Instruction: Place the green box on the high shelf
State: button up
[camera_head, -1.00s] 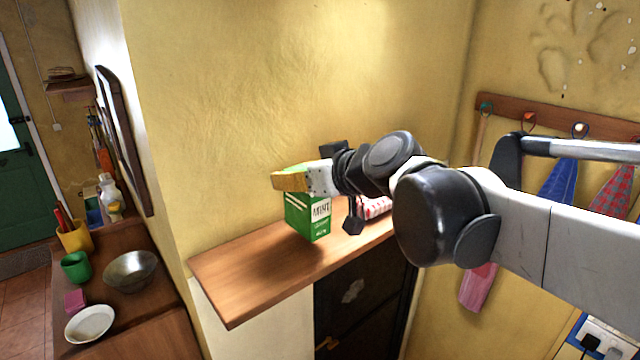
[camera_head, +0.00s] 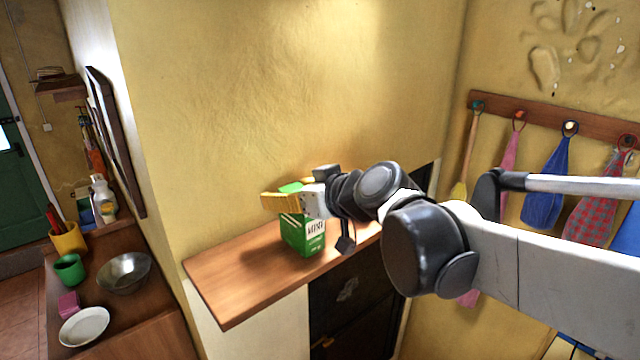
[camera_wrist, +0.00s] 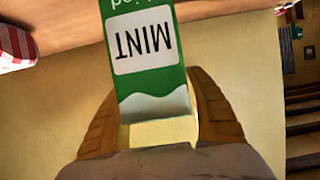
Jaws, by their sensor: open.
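The green box (camera_head: 302,236), with a white MINT label, stands upright on a wooden ledge (camera_head: 228,286) over a dark cabinet. My gripper (camera_head: 286,196) is open at the top of the box, with a yellow finger across its near side and the green top showing behind that finger. In the wrist view the box (camera_wrist: 152,85) lies between the two yellow-brown fingers (camera_wrist: 155,100), with a gap visible at its end. Whether the fingers touch it I cannot tell. Which surface is the high shelf is not clear; a small wall shelf (camera_head: 58,86) is at far left.
A lower counter at left holds a metal bowl (camera_head: 124,271), a white plate (camera_head: 84,326), a green cup (camera_head: 69,268) and a yellow pot (camera_head: 68,239). Cloths hang from a wall rack (camera_head: 545,119) at right. A red-white cloth (camera_wrist: 15,45) shows in the wrist view. The ledge's left end is clear.

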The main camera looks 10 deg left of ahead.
jog(key=b+v, duration=0.2)
jog(key=v, duration=1)
jog(key=s+d+f+m+g+h, duration=0.1)
jog(key=s+d+f+m+h, duration=0.4)
jog(key=d+f, duration=0.5)
jog(key=s+d+f+m+h, duration=0.5)
jog(key=s+d+f, duration=0.3)
jog(key=d, duration=0.8)
notch_tip(320, 180, down, 4)
jog(key=shift+r+g, duration=0.15)
jog(key=shift+g, duration=0.25)
